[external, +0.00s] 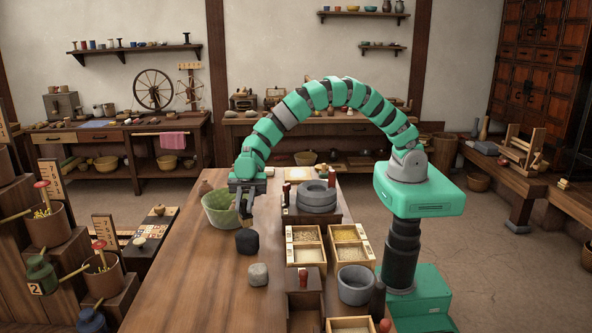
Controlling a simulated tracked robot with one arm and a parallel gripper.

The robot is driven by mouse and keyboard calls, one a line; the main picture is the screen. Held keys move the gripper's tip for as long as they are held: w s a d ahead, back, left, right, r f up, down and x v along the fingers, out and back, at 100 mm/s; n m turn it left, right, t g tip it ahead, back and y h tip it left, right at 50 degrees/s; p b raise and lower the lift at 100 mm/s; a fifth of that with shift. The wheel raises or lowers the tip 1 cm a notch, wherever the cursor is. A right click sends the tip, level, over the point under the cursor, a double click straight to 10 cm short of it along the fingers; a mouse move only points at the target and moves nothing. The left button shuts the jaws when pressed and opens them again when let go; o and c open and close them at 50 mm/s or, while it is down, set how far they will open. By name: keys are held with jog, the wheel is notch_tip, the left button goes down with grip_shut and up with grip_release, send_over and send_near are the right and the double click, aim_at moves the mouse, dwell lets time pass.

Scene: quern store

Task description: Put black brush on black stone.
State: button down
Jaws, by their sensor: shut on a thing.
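My gripper (245,208) points down above the wooden table and is shut on a small dark thing, which looks like the black brush; the jaws hide most of it. The black stone (247,242), a dark rounded block, sits on the table just below the gripper in the picture. A narrow gap seems to show between them, but I cannot tell the true height or depth between them.
A green bowl (219,208) stands close left of the gripper. A grey stone (258,274) lies in front of the black stone. The quern (316,196), grain boxes (305,257) and grey mortar (356,285) stand to the right. The table's left front (190,290) is clear.

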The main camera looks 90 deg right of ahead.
aim_at(245, 212)
notch_tip(245, 212, down, 3)
jog(key=shift+f+b, duration=0.1)
jog(key=shift+b, duration=0.25)
jog(key=c, duration=1.3)
grip_release()
jog(key=p+v, duration=0.1)
jog(key=v, duration=1.1)
jog(key=shift+p, duration=0.4)
